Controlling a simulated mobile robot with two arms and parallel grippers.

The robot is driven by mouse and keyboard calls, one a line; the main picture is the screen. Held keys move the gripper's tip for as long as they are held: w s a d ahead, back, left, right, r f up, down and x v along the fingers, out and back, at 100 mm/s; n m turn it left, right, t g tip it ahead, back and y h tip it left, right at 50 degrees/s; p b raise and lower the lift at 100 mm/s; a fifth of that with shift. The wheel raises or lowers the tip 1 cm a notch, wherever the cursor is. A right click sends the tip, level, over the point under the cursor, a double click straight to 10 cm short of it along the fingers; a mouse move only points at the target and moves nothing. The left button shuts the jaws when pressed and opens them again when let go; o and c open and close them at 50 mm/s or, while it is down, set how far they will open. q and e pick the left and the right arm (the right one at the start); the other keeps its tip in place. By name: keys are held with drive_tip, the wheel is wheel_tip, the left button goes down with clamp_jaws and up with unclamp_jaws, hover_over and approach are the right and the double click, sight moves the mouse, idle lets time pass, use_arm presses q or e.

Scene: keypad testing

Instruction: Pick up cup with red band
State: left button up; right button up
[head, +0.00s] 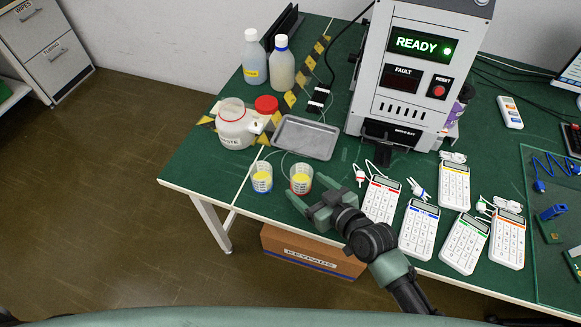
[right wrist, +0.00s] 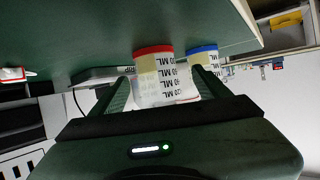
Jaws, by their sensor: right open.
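The cup with the red band (head: 300,180) stands upright near the front edge of the green table, with yellow contents. My right gripper (head: 306,186) is open and empty at the cup's front right, its fingers pointing at it. In the right wrist view, the red-banded cup (right wrist: 155,80) shows upside down between and beyond the open fingers (right wrist: 165,88); I cannot tell whether the fingertips are beside it. The cup with a blue band (head: 261,178) stands just left of it, and it also shows in the right wrist view (right wrist: 203,58). My left gripper is not in view.
A metal tray (head: 305,138) lies behind the cups. A white waste jar (head: 236,130) with a red lid (head: 266,104) beside it stands behind left. Several keypads (head: 381,199) lie to the right, beside my right arm. The test machine (head: 415,75) stands at the back.

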sight(295, 175)
drive_tip(key=x, duration=0.3)
drive_tip(key=shift+w+r, duration=0.3)
drive_tip(key=x, duration=0.2)
drive_tip(key=shift+w+a+f, duration=0.2)
drive_tip(key=shift+w+f, duration=0.05)
drive_tip(key=shift+w, duration=0.05)
drive_tip(key=shift+w+a+f, duration=0.15)
drive_tip(key=shift+w+a, duration=0.05)
drive_tip(key=shift+w, duration=0.2)
drive_tip(key=c, duration=1.4)
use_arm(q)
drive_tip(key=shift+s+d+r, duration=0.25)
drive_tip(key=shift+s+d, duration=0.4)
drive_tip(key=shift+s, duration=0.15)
